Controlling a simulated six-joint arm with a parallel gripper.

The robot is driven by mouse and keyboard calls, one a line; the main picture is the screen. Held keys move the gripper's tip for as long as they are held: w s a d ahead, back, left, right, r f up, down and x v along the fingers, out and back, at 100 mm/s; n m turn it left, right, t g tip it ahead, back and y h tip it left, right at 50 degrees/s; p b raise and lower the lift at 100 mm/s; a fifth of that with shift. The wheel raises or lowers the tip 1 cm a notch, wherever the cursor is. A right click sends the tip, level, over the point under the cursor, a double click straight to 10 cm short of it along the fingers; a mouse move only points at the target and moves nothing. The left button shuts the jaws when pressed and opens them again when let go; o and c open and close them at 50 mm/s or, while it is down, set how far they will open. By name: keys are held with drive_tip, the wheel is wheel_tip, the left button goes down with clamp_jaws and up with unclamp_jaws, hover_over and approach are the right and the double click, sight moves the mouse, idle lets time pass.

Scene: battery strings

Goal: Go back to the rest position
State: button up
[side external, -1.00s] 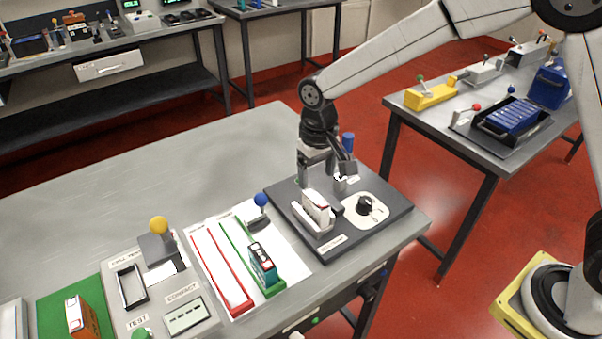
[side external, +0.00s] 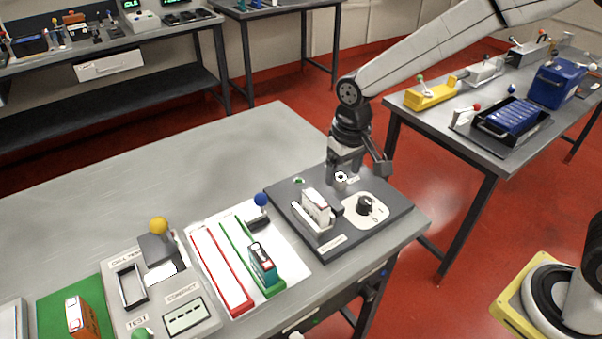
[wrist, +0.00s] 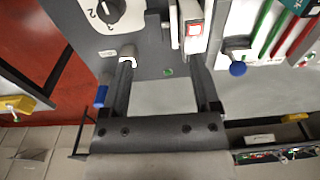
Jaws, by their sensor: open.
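My gripper (side external: 360,170) is open and empty in the side external view, above the back right corner of a dark base plate (side external: 345,243). In the wrist view my gripper (wrist: 163,78) has its two dark fingers spread, with only plate and bench between them. A blue-ended lever (wrist: 101,95) shows beside the left finger in the wrist view; I cannot tell whether they touch. In the side view its blue end is hidden. A white block (side external: 316,207) stands in a holder on the plate, beside a black dial (side external: 365,205).
Left of the plate are a blue-knobbed lever (side external: 261,200), a red-edged tray (side external: 222,272) and a green-edged tray holding a teal cell (side external: 262,265). A yellow-knobbed tester (side external: 158,226) and an orange box (side external: 82,317) stand farther left. The rear of the bench (side external: 150,190) is clear.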

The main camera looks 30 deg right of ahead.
drive_tip(key=s+d+f+t, duration=0.1)
drive_tip(key=s+d+t, duration=0.1)
drive_tip(key=s+d, duration=0.7)
drive_tip(key=s, duration=0.4)
drive_tip(key=shift+d+f, duration=0.3)
drive_tip(key=shift+d, duration=0.1)
